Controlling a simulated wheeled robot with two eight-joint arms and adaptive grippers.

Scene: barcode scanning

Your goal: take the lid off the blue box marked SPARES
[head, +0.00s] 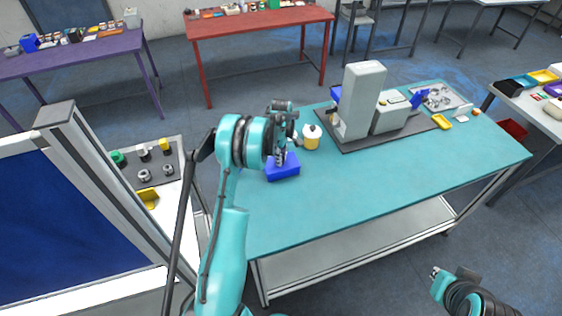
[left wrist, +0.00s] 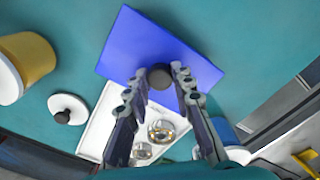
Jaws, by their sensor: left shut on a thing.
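The blue box (head: 283,172) is at the left end of the teal table in the head view; no SPARES marking is readable. In the left wrist view a flat blue lid (left wrist: 150,42) with a dark round knob (left wrist: 160,77) shows close below the camera. My left gripper (head: 281,158) points down over the box, shut on the lid's knob; its fingers (left wrist: 163,76) lie on either side of the knob. I cannot tell if the lid touches the box. My right gripper (head: 437,275) is low at the right, off the table; its jaws are too small to judge.
A yellow jar (head: 311,142) stands just right of the box. In the left wrist view a loose white lid (left wrist: 68,108) and a white tray (left wrist: 96,130) with round metal parts lie nearby. A grey machine (head: 358,100) stands farther right. The table's front is clear.

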